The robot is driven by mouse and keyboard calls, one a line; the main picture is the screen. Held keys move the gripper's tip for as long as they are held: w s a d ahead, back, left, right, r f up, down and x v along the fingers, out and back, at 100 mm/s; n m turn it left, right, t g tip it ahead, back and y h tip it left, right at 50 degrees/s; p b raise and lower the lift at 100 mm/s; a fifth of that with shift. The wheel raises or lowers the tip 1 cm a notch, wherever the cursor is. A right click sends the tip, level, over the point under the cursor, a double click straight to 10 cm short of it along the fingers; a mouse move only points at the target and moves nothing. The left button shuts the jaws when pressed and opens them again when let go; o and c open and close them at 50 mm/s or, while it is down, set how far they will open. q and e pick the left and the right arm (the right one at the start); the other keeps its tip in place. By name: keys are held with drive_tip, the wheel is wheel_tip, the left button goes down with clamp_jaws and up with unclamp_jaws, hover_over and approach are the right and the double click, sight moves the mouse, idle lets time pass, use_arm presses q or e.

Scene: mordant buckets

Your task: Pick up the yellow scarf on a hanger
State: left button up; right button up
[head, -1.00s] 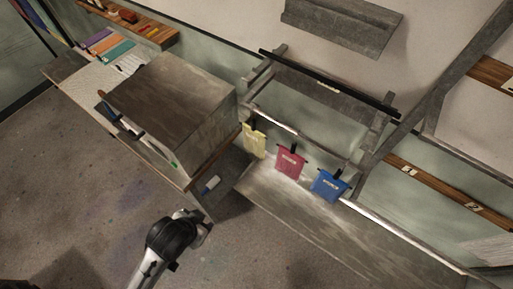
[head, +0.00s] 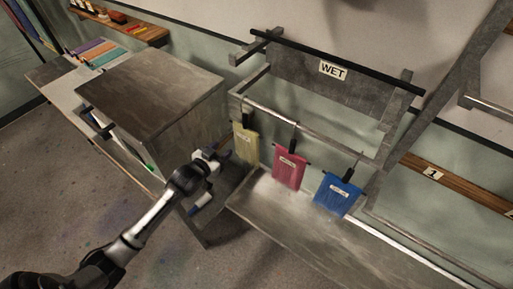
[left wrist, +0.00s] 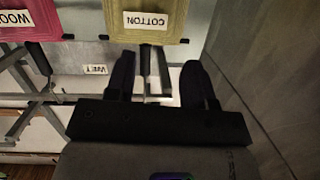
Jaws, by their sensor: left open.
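The yellow scarf (head: 246,146) hangs from a black hanger on the rail, leftmost of three scarves. In the left wrist view its yellow edge (left wrist: 172,37) and "COTTON" label show at the top. Its dark hanger clip (left wrist: 145,62) appears in line with the space between my fingers; I cannot tell whether it lies between them in depth. My left gripper (head: 216,156) is open, just left of the yellow scarf in the head view. Its two dark fingers (left wrist: 160,80) are apart in the left wrist view. My right gripper is not in view.
A pink scarf (head: 289,171) and a blue scarf (head: 334,196) hang to the right on the same grey rack (head: 310,139), marked "WET". A large grey box (head: 152,88) stands left of the rack. A grey sloping tray (head: 300,236) lies below the scarves.

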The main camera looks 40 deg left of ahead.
sight(244, 125)
use_arm(q)
drive_tip(key=w+r, duration=0.1)
drive_tip(key=w, duration=0.2)
drive_tip(key=w+r+t, duration=0.1)
drive_tip(key=w, duration=0.2)
drive_tip(key=w+r+t+h, duration=0.1)
drive_tip(key=w, duration=0.1)
drive_tip(key=shift+w+d+r+b, duration=0.2)
drive_tip(key=shift+w+d+b, duration=0.1)
drive_tip(key=shift+w+d, duration=0.25)
drive_tip(key=shift+w, duration=1.2)
drive_tip(key=shift+w+d, duration=0.1)
drive_tip(key=shift+w, duration=1.2)
drive_tip(key=shift+c, duration=0.5)
clamp_jaws()
